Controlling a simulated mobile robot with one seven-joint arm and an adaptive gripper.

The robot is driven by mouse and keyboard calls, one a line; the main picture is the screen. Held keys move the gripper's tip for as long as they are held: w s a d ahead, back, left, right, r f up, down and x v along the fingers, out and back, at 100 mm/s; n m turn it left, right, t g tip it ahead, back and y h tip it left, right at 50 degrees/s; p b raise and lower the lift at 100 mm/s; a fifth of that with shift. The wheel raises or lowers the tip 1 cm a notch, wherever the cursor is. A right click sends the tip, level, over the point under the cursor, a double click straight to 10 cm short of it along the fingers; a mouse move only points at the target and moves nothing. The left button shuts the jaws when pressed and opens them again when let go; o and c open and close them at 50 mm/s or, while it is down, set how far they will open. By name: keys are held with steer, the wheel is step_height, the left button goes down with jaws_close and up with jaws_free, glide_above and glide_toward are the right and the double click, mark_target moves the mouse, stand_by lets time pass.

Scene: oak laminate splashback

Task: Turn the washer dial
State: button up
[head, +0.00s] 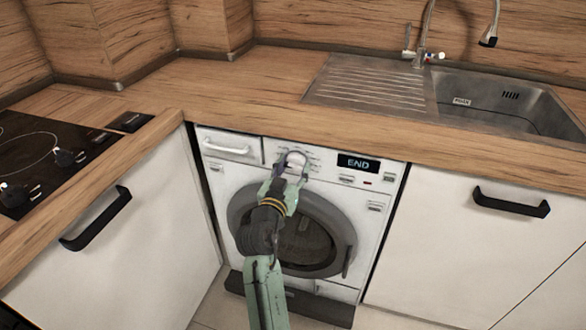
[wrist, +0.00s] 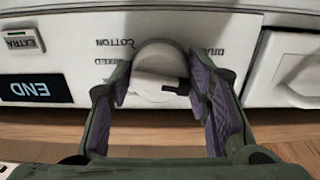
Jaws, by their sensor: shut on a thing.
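The washer (head: 372,222) is white, with a round door and a display reading END, under the worktop. Its white round dial (wrist: 160,62) sits on the front panel between printed programme labels such as COTTON. In the head view the dial (head: 297,157) is partly hidden by my gripper (head: 291,162). In the wrist view, which shows the panel upside down, my gripper (wrist: 158,82) has one purple-padded finger on each side of the dial and is shut on it. A dark mark shows on the dial's grip near the right finger.
The detergent drawer (head: 228,146) is closed, left of the dial. The wooden worktop edge (head: 300,134) overhangs just above the panel. White cabinets with black handles (head: 100,217) (head: 511,201) stand on both sides. A hob (head: 50,155) and a sink (head: 500,103) are above.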

steer(key=shift+f+m+b, duration=0.15)
steer(key=shift+m+b, duration=0.15)
steer(key=shift+b, duration=0.7)
steer(key=m+b, duration=0.2)
steer(key=b, duration=0.1)
steer(key=shift+f+m, duration=0.2)
steer(key=shift+m, duration=0.1)
steer(key=m+b, duration=0.3)
steer(key=b, duration=0.2)
steer(key=shift+a+m, duration=0.1)
steer(key=shift+m, duration=0.2)
steer(key=m+b, duration=0.4)
steer(key=b, duration=0.1)
steer(key=shift+a+r, duration=0.1)
steer(key=shift+r, duration=0.05)
steer(key=m+b, duration=0.2)
steer(key=m, duration=0.1)
steer(key=m+b, duration=0.2)
steer(key=shift+r, duration=0.25)
